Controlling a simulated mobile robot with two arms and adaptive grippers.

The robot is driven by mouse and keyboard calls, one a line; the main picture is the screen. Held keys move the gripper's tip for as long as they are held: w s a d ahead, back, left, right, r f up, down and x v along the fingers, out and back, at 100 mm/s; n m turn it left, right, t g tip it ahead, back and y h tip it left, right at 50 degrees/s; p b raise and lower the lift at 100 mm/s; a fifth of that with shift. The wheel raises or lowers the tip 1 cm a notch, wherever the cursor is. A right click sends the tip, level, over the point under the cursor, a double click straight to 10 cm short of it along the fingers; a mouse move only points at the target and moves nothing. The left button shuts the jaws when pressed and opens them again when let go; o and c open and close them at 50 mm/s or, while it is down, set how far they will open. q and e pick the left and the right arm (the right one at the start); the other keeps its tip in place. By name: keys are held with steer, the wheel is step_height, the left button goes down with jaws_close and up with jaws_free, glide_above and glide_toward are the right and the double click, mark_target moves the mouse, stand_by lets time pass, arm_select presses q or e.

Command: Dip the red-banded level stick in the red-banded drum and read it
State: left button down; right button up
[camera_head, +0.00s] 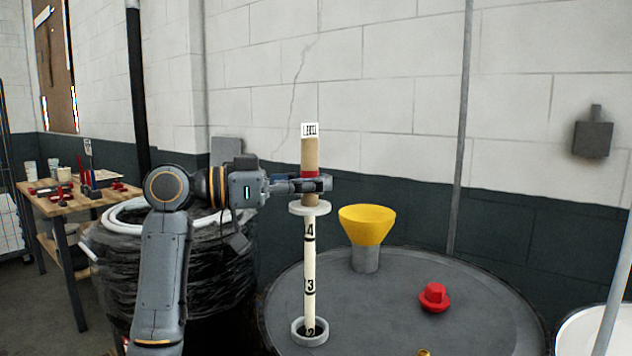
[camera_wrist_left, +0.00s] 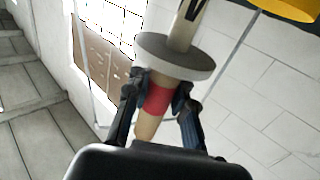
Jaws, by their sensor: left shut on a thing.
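The level stick (camera_head: 310,255) stands upright with its lower end in the open bung hole (camera_head: 309,331) of the grey drum (camera_head: 385,310). Its white scale shows the marks 4, 3 and part of 2 above the hole; the rest is hidden inside. A round collar sits below the tan handle, which has a red band and a LEVEL tag. My left gripper (camera_head: 318,184) is shut on the handle at the red band; the left wrist view shows both fingers (camera_wrist_left: 158,100) around it. No red band on the drum shows. My right gripper is not in view.
A yellow funnel (camera_head: 367,226) and a red cap (camera_head: 434,297) are on the drum top. A black-wrapped barrel (camera_head: 175,265) with a white hose stands behind my left arm. A wooden workbench (camera_head: 90,200) with small items is at the far left. A white drum (camera_head: 590,335) is at right.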

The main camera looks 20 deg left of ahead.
mark_target(315, 204)
arm_select(q)
steer(key=shift+f+b, duration=0.9)
steer(key=shift+f, duration=0.5)
steer(key=shift+s+a+f+b, duration=0.1)
steer(key=shift+f+b, duration=0.5)
steer(key=shift+b, duration=0.05)
step_height(315, 204, down, 4)
steer(key=b, duration=0.2)
steer(key=shift+b, duration=0.4)
